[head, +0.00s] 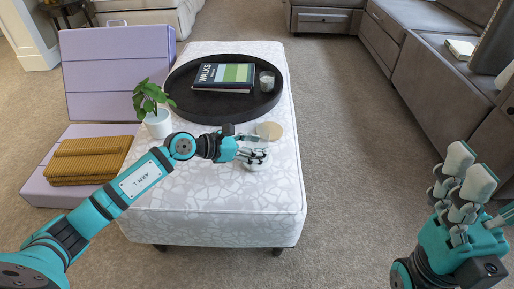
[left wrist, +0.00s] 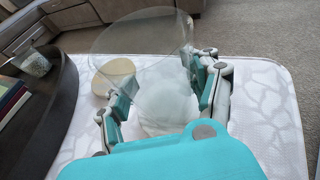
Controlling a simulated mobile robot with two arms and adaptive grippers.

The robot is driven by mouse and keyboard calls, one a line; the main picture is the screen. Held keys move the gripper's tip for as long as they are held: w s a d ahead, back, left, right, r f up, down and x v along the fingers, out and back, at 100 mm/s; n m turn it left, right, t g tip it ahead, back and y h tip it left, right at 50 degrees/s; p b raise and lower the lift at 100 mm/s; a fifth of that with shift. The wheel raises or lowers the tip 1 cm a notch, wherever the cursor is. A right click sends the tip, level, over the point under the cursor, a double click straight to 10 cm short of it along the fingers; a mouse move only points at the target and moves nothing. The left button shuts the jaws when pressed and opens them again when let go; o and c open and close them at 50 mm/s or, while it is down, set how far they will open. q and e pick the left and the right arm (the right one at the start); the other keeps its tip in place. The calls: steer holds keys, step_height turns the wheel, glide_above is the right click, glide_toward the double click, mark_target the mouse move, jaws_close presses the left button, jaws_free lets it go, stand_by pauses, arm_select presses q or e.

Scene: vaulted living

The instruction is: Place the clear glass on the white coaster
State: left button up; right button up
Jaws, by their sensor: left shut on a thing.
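The clear glass (left wrist: 140,42) is between the fingers of my left gripper (left wrist: 164,92), which is shut on it. In the head view my left gripper (head: 254,154) is low over the patterned ottoman, and the glass is hard to make out there. The coaster (head: 269,130) is a pale cream disc lying bare on the ottoman, just beyond the gripper and slightly right. My right gripper (head: 468,172) is open and empty at the lower right, off the ottoman.
A round black tray (head: 190,106) behind the coaster holds a book (head: 224,76) and a small glass jar (head: 267,81). A potted plant (head: 158,124) stands left of my left wrist. The front of the ottoman (head: 225,200) is clear. Grey sofas (head: 440,85) stand right.

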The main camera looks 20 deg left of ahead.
arm_select(q)
steer(key=shift+f, duration=0.15)
steer(key=o, duration=1.4)
steer(key=shift+o, duration=0.2)
